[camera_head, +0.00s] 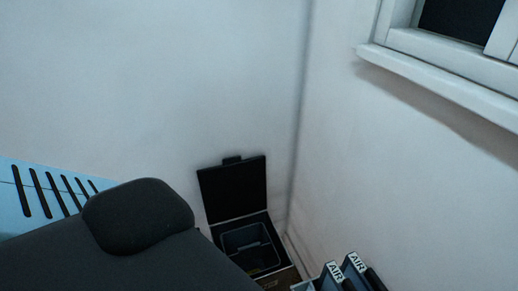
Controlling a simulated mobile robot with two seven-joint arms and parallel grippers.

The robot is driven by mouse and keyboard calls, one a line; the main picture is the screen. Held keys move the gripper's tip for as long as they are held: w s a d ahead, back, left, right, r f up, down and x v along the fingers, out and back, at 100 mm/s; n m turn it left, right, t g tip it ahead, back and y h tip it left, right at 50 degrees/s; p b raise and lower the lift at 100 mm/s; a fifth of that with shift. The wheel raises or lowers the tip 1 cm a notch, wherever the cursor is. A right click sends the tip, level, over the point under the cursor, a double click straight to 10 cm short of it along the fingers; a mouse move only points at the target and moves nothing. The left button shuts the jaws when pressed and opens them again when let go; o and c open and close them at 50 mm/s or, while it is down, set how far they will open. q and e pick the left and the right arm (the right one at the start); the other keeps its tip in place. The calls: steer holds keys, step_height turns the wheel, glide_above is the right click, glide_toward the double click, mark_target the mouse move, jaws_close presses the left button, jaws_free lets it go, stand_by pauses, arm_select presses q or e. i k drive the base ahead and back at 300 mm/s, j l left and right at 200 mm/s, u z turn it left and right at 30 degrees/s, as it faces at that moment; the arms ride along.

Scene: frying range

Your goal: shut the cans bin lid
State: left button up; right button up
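A small tab (232,160) shows on the lid's top edge. The opening is uncovered and shows a dark grey inner bucket. I see no label on the bin. The bin's front lower part is partly hidden by a large dark shape at the left. Neither of my grippers is in view.
The large dark rounded shape (140,215) fills the lower left, before a light blue slotted panel (45,195). Dark objects with white "AIR" labels (345,270) stand right of the bin. White walls meet behind it; a window sill (440,85) juts out at upper right.

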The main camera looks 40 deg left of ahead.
mark_target(235, 189)
steer(key=j+u, duration=0.35)
steer(key=k+j+u, duration=0.1)
steer(key=j+u, duration=0.25)
steer(key=j, duration=0.15)
steer(key=j+u, duration=0.4)
